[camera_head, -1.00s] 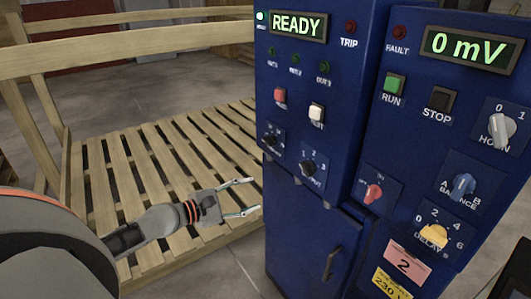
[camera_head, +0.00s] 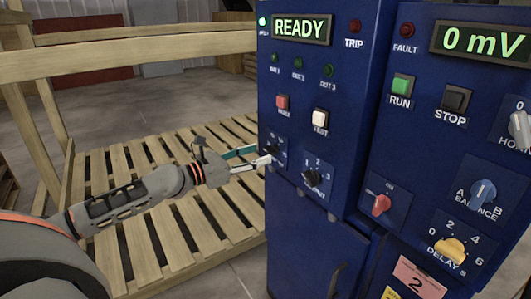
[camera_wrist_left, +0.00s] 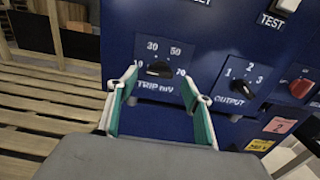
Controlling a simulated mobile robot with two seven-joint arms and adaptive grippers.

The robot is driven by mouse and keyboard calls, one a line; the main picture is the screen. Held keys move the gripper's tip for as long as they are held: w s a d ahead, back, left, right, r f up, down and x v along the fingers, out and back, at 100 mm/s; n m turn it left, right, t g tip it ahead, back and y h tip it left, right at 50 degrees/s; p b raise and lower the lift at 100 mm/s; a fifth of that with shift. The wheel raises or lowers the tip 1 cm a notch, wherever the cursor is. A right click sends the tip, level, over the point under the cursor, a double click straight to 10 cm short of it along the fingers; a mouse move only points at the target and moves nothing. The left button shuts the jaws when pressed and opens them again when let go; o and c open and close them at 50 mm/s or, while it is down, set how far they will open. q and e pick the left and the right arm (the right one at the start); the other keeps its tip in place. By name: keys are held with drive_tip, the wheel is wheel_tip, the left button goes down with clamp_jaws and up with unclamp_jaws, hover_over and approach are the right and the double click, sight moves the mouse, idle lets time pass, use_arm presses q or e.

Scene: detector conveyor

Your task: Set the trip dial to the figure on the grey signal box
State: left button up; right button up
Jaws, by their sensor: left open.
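The trip dial (camera_wrist_left: 158,69) is a small black knob on a blue panel, with 10, 30, 50 and 70 around it and "TRIP mV" below. I cannot tell surely where its pointer stands. My left gripper (camera_wrist_left: 160,91) is open, its green-sided fingers spread left and right in front of the dial. In the head view the gripper (camera_head: 264,155) reaches in from the left to the dial and partly covers it. Contact is not clear. I see no grey signal box. My right gripper is not in view.
The black OUTPUT dial (camera_head: 312,178) sits close right of the trip dial. White TEST (camera_head: 320,118) and red (camera_head: 282,102) buttons are above. A second blue cabinet at right holds the red (camera_head: 381,204), blue (camera_head: 483,193) and yellow (camera_head: 449,250) knobs. A wooden slatted pallet (camera_head: 160,265) lies left.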

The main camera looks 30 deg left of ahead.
sight(267, 151)
use_arm(q)
drive_tip(key=shift+x, duration=1.85)
